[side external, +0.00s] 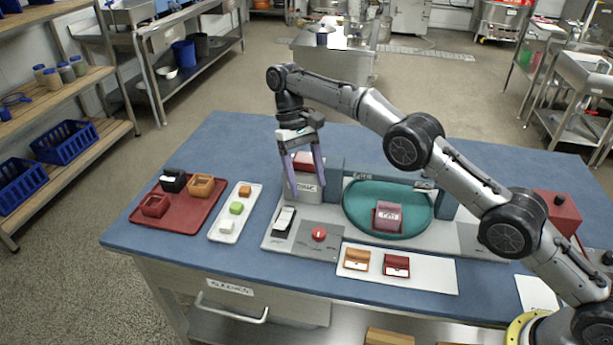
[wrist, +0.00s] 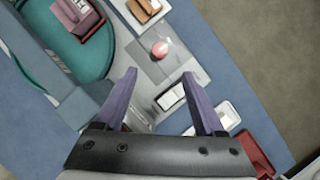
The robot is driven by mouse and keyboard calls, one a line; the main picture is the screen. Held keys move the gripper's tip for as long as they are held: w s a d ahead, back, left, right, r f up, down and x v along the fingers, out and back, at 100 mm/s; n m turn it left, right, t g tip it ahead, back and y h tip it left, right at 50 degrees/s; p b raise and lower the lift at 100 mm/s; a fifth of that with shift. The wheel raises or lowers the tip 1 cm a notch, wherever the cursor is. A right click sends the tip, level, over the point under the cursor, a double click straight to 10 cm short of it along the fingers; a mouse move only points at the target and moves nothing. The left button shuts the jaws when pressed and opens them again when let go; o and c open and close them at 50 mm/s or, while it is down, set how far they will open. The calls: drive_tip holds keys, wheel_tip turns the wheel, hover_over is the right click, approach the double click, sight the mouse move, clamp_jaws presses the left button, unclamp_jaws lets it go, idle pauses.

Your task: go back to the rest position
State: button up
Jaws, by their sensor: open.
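My gripper (side external: 306,194) is open and empty, with its two purple fingers pointing down beside the machine's labelled grey block with a red top (side external: 303,161). In the wrist view my gripper (wrist: 159,75) shows its fingers spread, with nothing held between them. The teal round basin (side external: 358,220) is to the right of the gripper and holds a pinkish-red labelled box (side external: 388,216). A red button (side external: 319,234) sits on a grey plate in front, and it also shows in the wrist view (wrist: 160,49). A black-and-white rocker switch (side external: 284,219) is left of the button.
A red tray (side external: 184,222) with several small bins and a white tray (side external: 224,235) with orange, green and white cubes lie at left. A white board (side external: 430,279) with orange and red boxes lies in front. A red box (side external: 558,214) stands at right. The blue table's back left is clear.

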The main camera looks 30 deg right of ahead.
drive_tip(key=shift+r, duration=0.25)
